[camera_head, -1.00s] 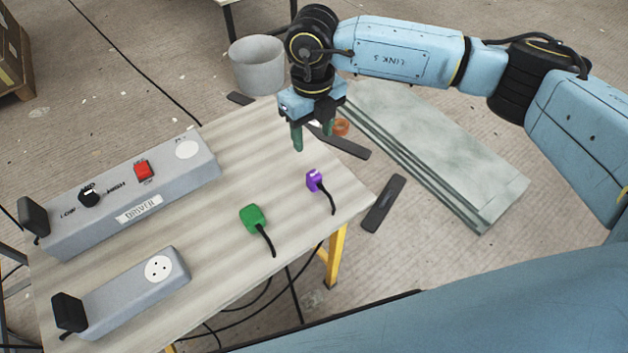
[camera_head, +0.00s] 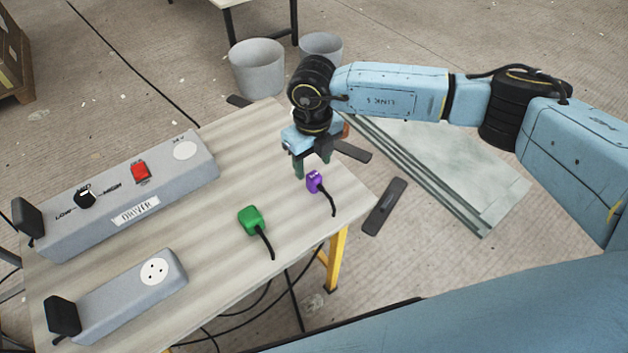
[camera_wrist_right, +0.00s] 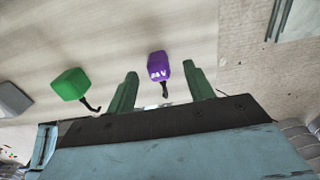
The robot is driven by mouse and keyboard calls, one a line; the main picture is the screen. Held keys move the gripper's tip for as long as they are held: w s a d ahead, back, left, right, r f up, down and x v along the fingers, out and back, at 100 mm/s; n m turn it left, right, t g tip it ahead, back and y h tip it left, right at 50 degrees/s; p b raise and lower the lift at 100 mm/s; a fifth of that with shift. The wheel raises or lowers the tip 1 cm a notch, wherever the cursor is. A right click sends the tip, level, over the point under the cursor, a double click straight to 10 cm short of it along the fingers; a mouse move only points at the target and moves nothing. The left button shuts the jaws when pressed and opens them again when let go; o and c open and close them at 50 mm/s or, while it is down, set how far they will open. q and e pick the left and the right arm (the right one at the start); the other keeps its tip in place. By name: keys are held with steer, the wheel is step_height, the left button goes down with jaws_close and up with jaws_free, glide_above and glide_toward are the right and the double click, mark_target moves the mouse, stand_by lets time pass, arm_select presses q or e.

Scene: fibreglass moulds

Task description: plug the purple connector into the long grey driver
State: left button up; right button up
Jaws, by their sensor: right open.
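The purple connector (camera_head: 315,182) lies on the table near its right edge, with a black cable trailing towards the front. In the right wrist view the purple connector (camera_wrist_right: 158,66) shows white lettering and appears between the two green fingers, beyond their tips. My right gripper (camera_head: 311,170) is open and empty, just behind the connector and apart from it; its fingers also show in the right wrist view (camera_wrist_right: 162,80). The long grey driver (camera_head: 130,196) lies at the table's left back, with a label, red switch, black knob and a pale round socket (camera_head: 186,150) at its right end. My left gripper is not in view.
A green connector (camera_head: 251,220) with a black cable lies left of the purple one. A shorter grey box (camera_head: 118,300) with a round socket stands at the front left. The wooden table (camera_head: 225,185) is clear between the boxes and connectors.

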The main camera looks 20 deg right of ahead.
mark_target(314, 175)
steer(key=f, duration=0.2)
steer(key=s+f+b, duration=0.1)
steer(key=f, duration=0.1)
steer(key=shift+f, duration=0.55)
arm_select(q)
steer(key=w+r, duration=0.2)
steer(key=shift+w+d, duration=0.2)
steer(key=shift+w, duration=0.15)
arm_select(e)
steer(key=c, duration=1)
steer(key=shift+r, duration=0.1)
